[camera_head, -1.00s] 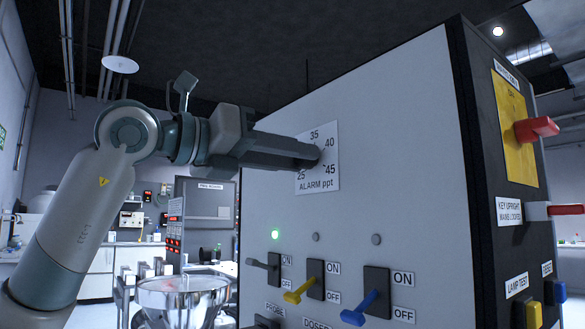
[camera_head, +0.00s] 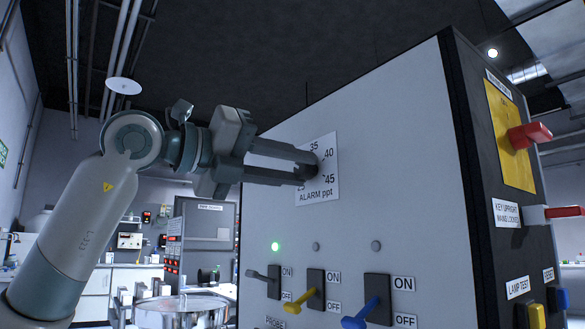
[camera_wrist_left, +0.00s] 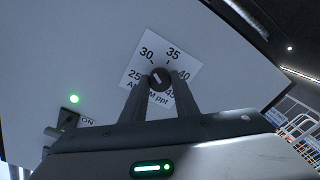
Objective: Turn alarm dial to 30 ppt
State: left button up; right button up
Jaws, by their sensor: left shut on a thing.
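The alarm dial is a round black knob (camera_wrist_left: 160,77) on a white scale plate (camera_head: 318,180) marked 25 to 45, labelled ALARM ppt. In the left wrist view a short pale mark on the knob slants toward the upper left, on the 25 to 30 side; its exact reading is too small to tell. My left gripper (camera_head: 309,165) is shut on the knob, one finger on each side. In the head view the fingers hide most of the knob and part of the scale. My right gripper is in neither view.
Below the dial are a grey switch (camera_head: 262,276), a yellow switch (camera_head: 302,298) and a blue switch (camera_head: 361,313), with a lit green lamp (camera_head: 275,246) above. The panel's right side carries a red handle (camera_head: 530,135). A metal hopper (camera_head: 180,310) stands lower left.

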pick_arm(q)
jog(key=shift+f, duration=0.15)
jog(key=o, duration=1.1)
jog(key=shift+c, duration=0.2)
jog(key=shift+a, duration=0.1)
jog(key=v, duration=1.7)
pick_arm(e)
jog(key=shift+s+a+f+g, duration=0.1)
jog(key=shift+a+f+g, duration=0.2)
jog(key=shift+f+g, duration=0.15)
pick_arm(q)
jog(key=shift+s, duration=0.15)
